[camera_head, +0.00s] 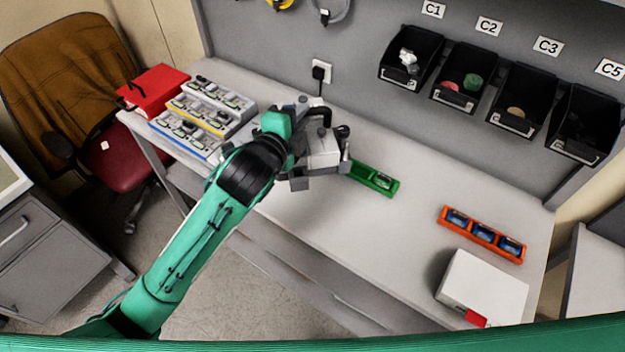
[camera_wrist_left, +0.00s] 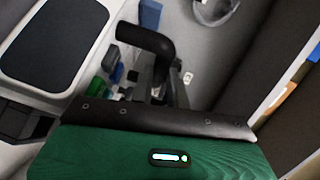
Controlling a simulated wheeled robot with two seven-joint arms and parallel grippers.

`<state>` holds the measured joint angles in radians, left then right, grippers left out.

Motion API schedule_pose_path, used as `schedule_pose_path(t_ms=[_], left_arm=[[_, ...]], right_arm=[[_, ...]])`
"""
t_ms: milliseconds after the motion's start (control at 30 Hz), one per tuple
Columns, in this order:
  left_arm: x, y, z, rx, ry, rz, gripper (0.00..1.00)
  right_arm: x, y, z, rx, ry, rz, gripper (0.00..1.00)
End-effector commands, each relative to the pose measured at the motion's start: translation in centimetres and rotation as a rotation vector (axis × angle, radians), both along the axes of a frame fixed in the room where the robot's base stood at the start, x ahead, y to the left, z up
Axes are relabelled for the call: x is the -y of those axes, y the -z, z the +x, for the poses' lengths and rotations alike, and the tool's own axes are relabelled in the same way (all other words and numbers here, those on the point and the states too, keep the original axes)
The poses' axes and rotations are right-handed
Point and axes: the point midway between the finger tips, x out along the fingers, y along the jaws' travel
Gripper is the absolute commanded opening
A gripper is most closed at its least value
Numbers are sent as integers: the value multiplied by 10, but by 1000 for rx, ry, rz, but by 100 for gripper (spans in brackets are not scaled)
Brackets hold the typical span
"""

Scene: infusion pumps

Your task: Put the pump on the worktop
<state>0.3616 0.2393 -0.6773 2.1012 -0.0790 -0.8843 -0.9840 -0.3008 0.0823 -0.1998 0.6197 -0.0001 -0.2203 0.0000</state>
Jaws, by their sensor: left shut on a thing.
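The pump (camera_head: 324,150) is a light grey-white box with dark parts. In the head view it is over the middle of the worktop (camera_head: 300,215), just left of the green tray; I cannot tell whether it touches the surface. My left gripper (camera_head: 301,142) is shut on the pump, and the wrist hides part of it. In the left wrist view the pump's pale body with a dark panel (camera_wrist_left: 58,42) fills the upper left, beside a black bent part. My right gripper is not in view.
A green tray (camera_head: 374,178), an orange tray (camera_head: 481,234) with blue items, and a white box (camera_head: 483,288) stand to the right. Pump-like units (camera_head: 205,112) and a red binder (camera_head: 154,88) are at left. Black bins (camera_head: 464,75) hang on the back wall. The worktop's middle front is clear.

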Motion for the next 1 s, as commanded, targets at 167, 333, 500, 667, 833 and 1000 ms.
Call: schedule_pose_path(t_ms=[167, 333, 500, 667, 833, 1000], left_arm=[[0, 38, 0, 0, -1, -2, 0], [0, 77, -1, 0, -1, -3, 0], [0, 109, 0, 2, -1, -3, 0], [0, 124, 0, 6, 0, -3, 0], [0, 136, 0, 3, 0, -3, 0], [0, 158, 0, 4, -1, -3, 0]], right_arm=[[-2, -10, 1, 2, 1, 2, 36], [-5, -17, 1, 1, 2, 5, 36], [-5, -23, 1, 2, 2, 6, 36], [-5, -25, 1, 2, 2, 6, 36], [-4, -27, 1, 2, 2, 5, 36], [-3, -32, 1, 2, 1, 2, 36]])
